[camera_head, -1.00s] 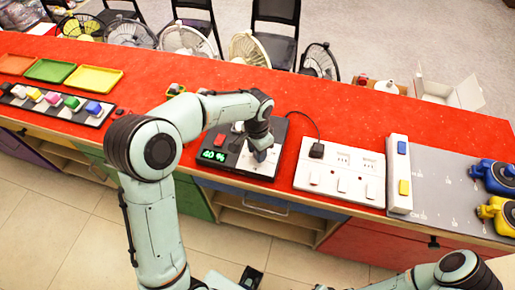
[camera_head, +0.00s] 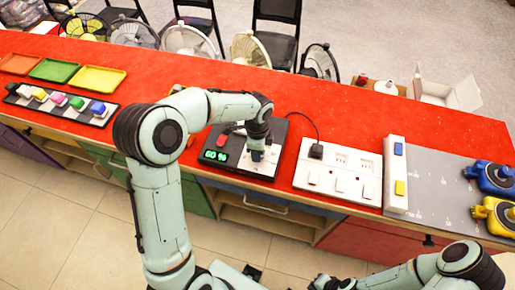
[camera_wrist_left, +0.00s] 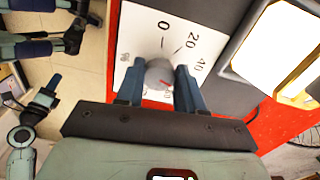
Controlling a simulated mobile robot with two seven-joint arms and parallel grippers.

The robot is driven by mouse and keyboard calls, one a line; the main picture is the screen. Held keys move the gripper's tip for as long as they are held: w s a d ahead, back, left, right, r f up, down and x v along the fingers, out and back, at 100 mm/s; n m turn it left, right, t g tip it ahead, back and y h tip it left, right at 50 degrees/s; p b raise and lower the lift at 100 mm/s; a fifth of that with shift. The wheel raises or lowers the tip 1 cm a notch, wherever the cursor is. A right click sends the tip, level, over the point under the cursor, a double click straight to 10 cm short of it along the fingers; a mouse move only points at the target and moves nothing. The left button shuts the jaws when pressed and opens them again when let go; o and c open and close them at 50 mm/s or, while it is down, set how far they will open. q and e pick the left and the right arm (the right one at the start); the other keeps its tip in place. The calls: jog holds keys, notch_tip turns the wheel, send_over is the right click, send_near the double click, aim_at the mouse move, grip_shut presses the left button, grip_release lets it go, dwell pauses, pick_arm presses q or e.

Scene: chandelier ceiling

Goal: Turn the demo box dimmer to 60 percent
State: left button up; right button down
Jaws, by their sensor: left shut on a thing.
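The demo box (camera_head: 238,170) is a dark box on the red counter, and its green display (camera_head: 215,156) reads 60 %. Its dimmer is a grey round knob (camera_wrist_left: 160,74) with a red mark, on a white dial plate (camera_wrist_left: 143,27) marked 0, 20 and 40; the other marks are partly hidden or unclear. My left gripper (camera_head: 257,156) is over the plate. In the left wrist view its blue fingers (camera_wrist_left: 160,80) are shut around the knob. My right gripper (camera_wrist_left: 14,25) shows at the upper left of the left wrist view, with its fingers apart and nothing between them.
A red switch (camera_head: 224,139) is on the box, left of my left gripper. A white socket panel (camera_head: 338,172) stands to the right, with a black plug and cable. Colored trays (camera_head: 94,79) and a strip of colored switches (camera_head: 61,103) lie to the left.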

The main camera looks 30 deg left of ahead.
pick_arm(q)
jog(key=shift+m, duration=0.3)
pick_arm(e)
jog(key=shift+w+r, duration=0.1)
jog(key=shift+r, duration=0.05)
pick_arm(q)
jog(key=o, duration=1)
jog(key=shift+o, duration=0.2)
jog(key=shift+r, duration=0.1)
notch_tip(320, 180, up, 13)
jog(key=p, duration=0.1)
jog(key=shift+r, duration=0.15)
pick_arm(e)
jog(key=shift+w+r, duration=0.75)
jog(key=shift+r, duration=0.15)
jog(key=shift+s, duration=0.1)
